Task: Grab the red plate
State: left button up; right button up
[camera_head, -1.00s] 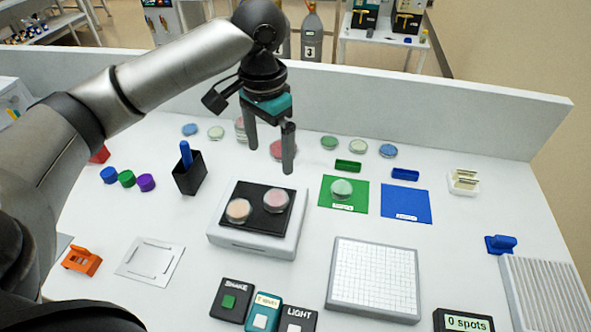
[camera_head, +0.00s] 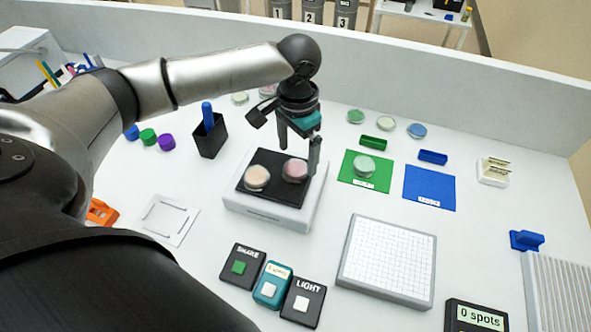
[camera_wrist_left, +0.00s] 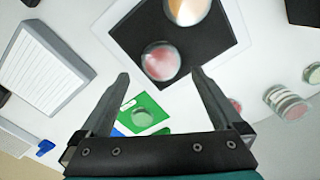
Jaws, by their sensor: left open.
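A round clear dish with red content, the red plate (camera_head: 295,170), lies on the black top of a white device (camera_head: 262,208). A dish with orange content (camera_head: 257,177) lies beside it on the left. My left gripper (camera_head: 298,160) is open, with its fingers pointing down close over the red plate. In the left wrist view the red plate (camera_wrist_left: 161,61) shows in line with the gap between the open, empty fingers (camera_wrist_left: 160,74). I cannot tell the exact height between fingertips and plate. My right gripper is in neither view.
A green mat (camera_head: 358,184) holding a dish and a blue mat (camera_head: 430,189) lie to the right. A black holder (camera_head: 210,138) stands to the left. Button boxes (camera_head: 270,284) and a white grid pad (camera_head: 388,262) are in front. Several dishes stand behind.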

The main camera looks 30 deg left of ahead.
aim_at(297, 166)
pick_arm(q)
notch_tip(297, 166, down, 4)
jog(key=shift+a+r, duration=0.1)
jog(key=shift+w, duration=0.1)
jog(key=c, duration=1.3)
jog(key=shift+r, duration=0.15)
